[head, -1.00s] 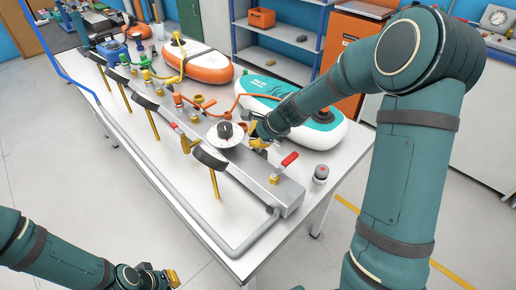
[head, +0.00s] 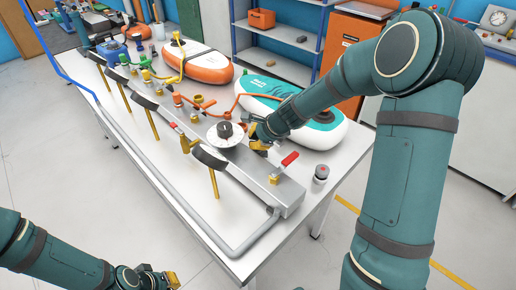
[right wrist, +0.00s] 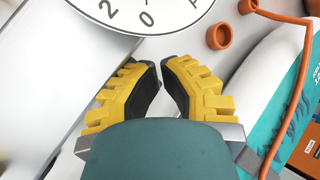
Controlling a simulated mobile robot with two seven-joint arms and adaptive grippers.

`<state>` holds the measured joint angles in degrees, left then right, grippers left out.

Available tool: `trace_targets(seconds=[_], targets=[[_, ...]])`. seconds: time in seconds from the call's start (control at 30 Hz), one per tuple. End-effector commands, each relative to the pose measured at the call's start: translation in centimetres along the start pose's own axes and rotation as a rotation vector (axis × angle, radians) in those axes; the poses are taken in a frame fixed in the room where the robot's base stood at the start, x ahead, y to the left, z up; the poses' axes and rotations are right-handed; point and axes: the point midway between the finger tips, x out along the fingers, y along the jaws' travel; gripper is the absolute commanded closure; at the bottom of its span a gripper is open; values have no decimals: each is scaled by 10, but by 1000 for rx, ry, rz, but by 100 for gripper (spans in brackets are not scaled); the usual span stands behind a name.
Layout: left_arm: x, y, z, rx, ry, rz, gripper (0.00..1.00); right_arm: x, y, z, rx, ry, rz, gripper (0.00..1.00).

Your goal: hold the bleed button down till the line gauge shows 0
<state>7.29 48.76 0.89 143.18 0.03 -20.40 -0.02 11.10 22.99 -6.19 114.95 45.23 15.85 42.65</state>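The line gauge (head: 226,133) is a round white dial with a dark centre on the grey manifold bar. Its reading is too small to make out in the head view. In the right wrist view only the dial's lower rim (right wrist: 150,14) shows, with numerals but no needle. My right gripper (head: 259,147) is just right of the gauge, low over the bench. In the right wrist view its yellow fingers (right wrist: 161,63) are nearly together with nothing visible between them. I cannot make out a bleed button or contact with one. My left gripper (head: 172,279) is at the bottom edge, away from the bench.
A red-handled valve (head: 289,159) and a small grey cylinder with a reddish top (head: 321,173) stand right of the gripper. A teal-and-white board (head: 318,133) lies behind, an orange one (head: 207,65) farther back. An orange hose crosses nearby.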

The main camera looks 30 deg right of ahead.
Motion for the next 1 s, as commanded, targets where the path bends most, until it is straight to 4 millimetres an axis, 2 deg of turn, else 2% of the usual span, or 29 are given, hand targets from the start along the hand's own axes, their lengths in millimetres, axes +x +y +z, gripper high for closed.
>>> trace_targets(seconds=[1.0], targets=[[-5,2,0,0,0,0,100,-4,-2,2,1,1,1,100]])
